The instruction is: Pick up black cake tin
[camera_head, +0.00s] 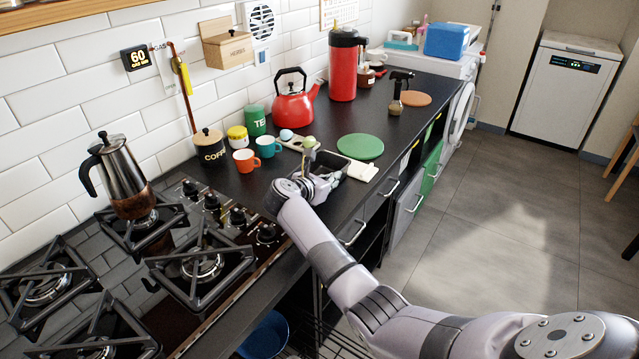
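The black cake tin (333,159) is a dark, low rectangular tin on the black worktop, just in front of the green round mat. My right gripper (326,182) is at the near side of the tin, low over the worktop. The wrist and gripper hide part of the tin. I cannot tell whether the fingers touch it or how far apart they are. My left gripper is not in view.
A green round mat (360,146) and a cream flat item (362,171) lie close to the tin. Orange (246,160) and teal (268,147) mugs stand to its left, a red kettle (294,104) behind. The gas hob (130,270) is at left.

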